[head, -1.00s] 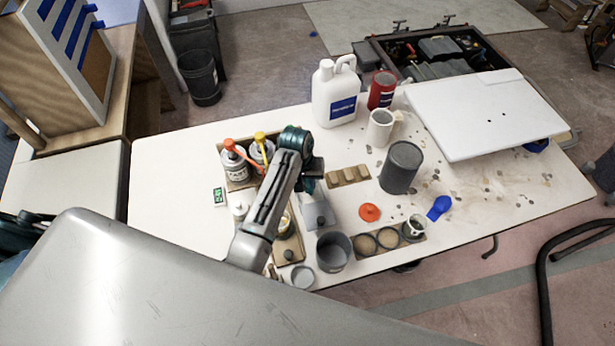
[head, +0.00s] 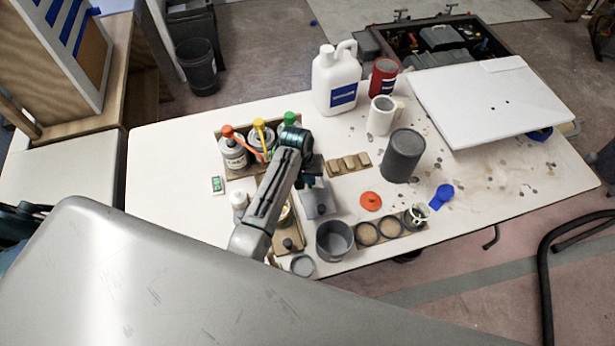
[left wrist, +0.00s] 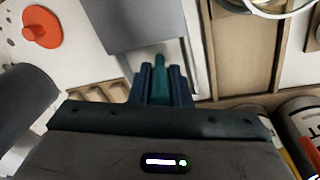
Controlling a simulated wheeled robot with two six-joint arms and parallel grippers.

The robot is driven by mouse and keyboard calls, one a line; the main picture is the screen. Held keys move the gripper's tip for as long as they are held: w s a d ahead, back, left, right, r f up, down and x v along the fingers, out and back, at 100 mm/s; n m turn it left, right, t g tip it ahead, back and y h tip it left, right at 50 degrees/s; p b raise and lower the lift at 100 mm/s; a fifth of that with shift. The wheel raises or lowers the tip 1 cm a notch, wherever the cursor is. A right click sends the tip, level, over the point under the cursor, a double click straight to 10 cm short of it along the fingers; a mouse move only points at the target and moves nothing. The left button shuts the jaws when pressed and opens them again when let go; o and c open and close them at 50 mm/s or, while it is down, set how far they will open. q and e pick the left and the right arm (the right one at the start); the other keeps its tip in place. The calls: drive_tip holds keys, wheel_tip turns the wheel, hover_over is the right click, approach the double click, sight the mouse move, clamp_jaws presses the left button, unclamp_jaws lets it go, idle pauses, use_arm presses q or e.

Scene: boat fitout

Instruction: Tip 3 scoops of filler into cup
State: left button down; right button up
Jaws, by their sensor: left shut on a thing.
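My left gripper (head: 312,178) is over the middle of the table, beside a grey box-like piece (head: 318,204). In the left wrist view its fingers (left wrist: 160,82) are closed on a narrow teal piece (left wrist: 160,66) in front of the grey piece (left wrist: 145,25). I cannot tell whether the teal and grey pieces are joined. An open dark grey tub (head: 334,241) stands near the front edge. A dark grey canister (head: 402,156) stands farther right, and a white mug (head: 381,117) behind it. Which of these is the filler or the cup I cannot tell. My right gripper is out of view.
Bottles with red, yellow and green pumps (head: 234,153) stand in a wooden rack behind the arm. An orange lid (head: 371,202), a blue scoop-shaped piece (head: 441,197) and a holder with round openings (head: 391,230) lie right.

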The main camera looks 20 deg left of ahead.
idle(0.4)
use_arm(q)
wheel_tip(320, 180, up, 3)
drive_tip(key=p, duration=0.3)
drive_tip(key=shift+r, duration=2.75)
